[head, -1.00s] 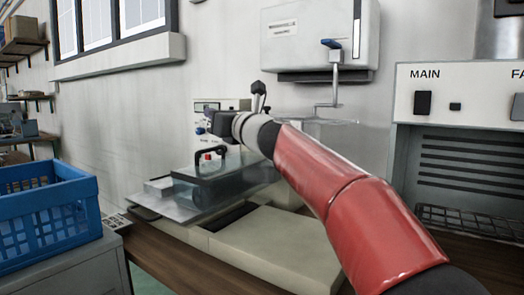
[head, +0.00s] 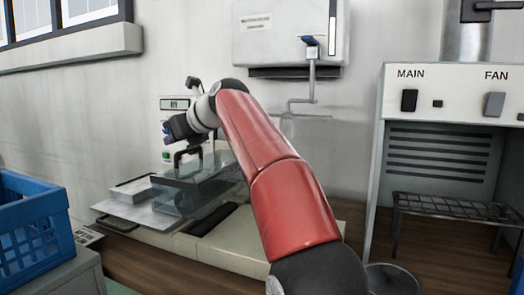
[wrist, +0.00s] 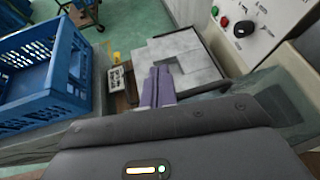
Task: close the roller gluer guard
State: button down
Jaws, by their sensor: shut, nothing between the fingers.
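The roller gluer (head: 235,238) is a cream, low machine on the wooden bench. Its clear guard (head: 205,180), with smoky see-through panels, stands over its middle. A dark slot in the machine body shows uncovered in front of the guard. My gripper (head: 182,150) is above the guard's left part, close to a black handle-like shape; I cannot tell whether they touch. In the wrist view my purple fingers (wrist: 157,88) are together with nothing between them, over the near edge of a grey metal plate (wrist: 190,55). A see-through dark panel shows to their right.
A blue crate (head: 30,230) stands at the left. A control box with buttons and a knob (wrist: 240,28) is behind the machine. A wall cabinet (head: 290,35) with a crank hangs above. A MAIN/FAN panel unit (head: 445,100) stands at the right.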

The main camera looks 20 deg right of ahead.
jog(key=shift+w+a+f+g, duration=0.1)
jog(key=shift+a+f+g, duration=0.15)
jog(key=shift+f, duration=0.2)
dwell(0.3)
